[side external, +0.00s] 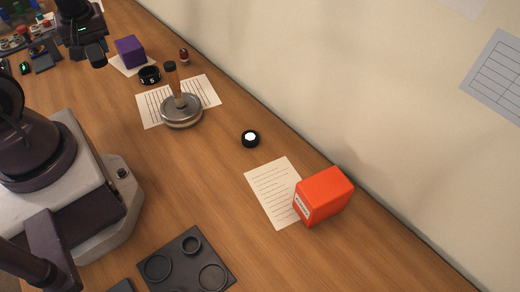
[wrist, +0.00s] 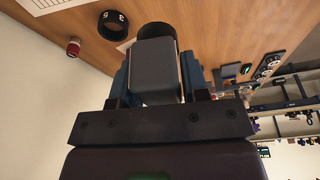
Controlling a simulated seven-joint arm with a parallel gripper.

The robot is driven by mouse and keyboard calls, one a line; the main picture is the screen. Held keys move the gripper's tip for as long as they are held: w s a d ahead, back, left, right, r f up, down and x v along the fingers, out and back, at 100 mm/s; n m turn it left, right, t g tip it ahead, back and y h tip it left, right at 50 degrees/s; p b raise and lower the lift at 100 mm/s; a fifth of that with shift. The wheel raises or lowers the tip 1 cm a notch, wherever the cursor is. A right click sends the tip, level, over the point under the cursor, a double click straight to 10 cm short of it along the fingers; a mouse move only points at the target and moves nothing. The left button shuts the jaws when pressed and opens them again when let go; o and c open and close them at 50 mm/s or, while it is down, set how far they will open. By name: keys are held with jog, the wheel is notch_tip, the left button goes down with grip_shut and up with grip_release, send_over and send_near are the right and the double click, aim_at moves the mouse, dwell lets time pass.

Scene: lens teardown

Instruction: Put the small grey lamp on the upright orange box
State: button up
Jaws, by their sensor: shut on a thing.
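My gripper (side external: 84,46) is at the top left of the side view, raised above the desk. It is shut on a small grey lamp (wrist: 158,68), a blocky grey body with a round black end beyond it. In the side view the lamp (side external: 97,57) looks dark and is partly hidden by the gripper. The gripper's fingers (wrist: 157,82) sit on both sides of the lamp in the wrist view. The orange box (side external: 326,195) stands on the desk at the right, over the edge of a lined sheet, with nothing on top. It is not in the wrist view.
A purple box (side external: 130,51), a black numbered ring (side external: 149,75) and a small red item (side external: 184,56) stand near my gripper. The wall borders the desk.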

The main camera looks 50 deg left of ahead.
notch_tip(320, 180, up, 13)
jog(key=w+d+m+t+h, duration=0.3)
jog(key=w+d+m, duration=1.1)
jog(key=d, duration=0.4)
jog(key=s+d+m+g+h, duration=0.2)
jog(key=d+m, duration=0.8)
jog(key=d, duration=0.4)
jog(key=s+d+m+g+h, duration=0.1)
jog(key=s+d+m+g, duration=0.15)
jog(key=d+m, duration=0.95)
jog(key=n, duration=0.2)
send_near(334, 193)
jog(key=shift+s+d+f+t, duration=0.25)
jog(key=shift+s+f+t, duration=0.25)
jog(key=shift+s, duration=0.15)
jog(key=shift+w+d+f, duration=0.25)
jog(key=shift+w+f, duration=0.05)
jog(key=shift+f, duration=0.2)
jog(key=shift+a+x, duration=0.15)
jog(key=shift+x, duration=0.5)
jog(key=shift+a+x, duration=0.2)
jog(key=shift+x, duration=0.5)
